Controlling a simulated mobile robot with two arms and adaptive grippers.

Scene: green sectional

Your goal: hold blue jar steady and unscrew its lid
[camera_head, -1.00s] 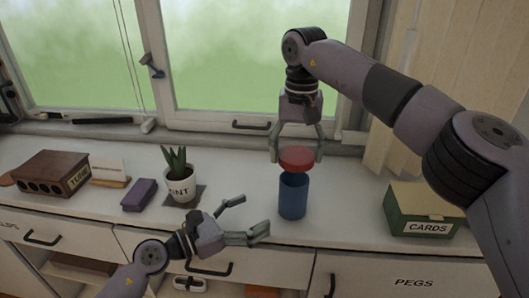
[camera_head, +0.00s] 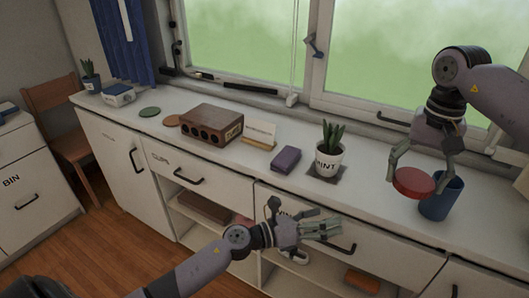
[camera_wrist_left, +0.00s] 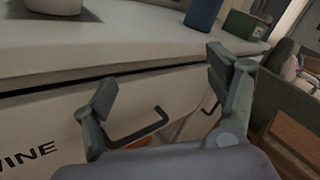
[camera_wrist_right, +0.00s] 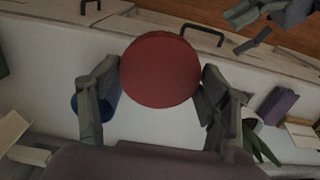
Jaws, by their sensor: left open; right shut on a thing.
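The blue jar (camera_head: 441,198) stands upright and open on the white counter, at the right of the head view. Its lower part also shows at the top of the left wrist view (camera_wrist_left: 203,14). My right gripper (camera_head: 414,180) is shut on the red lid (camera_head: 413,182) and holds it off the jar, just left of the jar's rim. In the right wrist view the lid (camera_wrist_right: 160,70) sits between the fingers, and part of the jar (camera_wrist_right: 106,107) shows behind the left finger. My left gripper (camera_head: 318,230) is open and empty in front of the drawers, away from the jar.
The potted plant (camera_head: 330,160), purple box (camera_head: 286,160), card holder (camera_head: 260,134) and brown box (camera_head: 211,124) stand along the counter. Two coasters, one green (camera_head: 150,112), lie further left. Drawer handles (camera_head: 331,249) stick out of the front near my left gripper.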

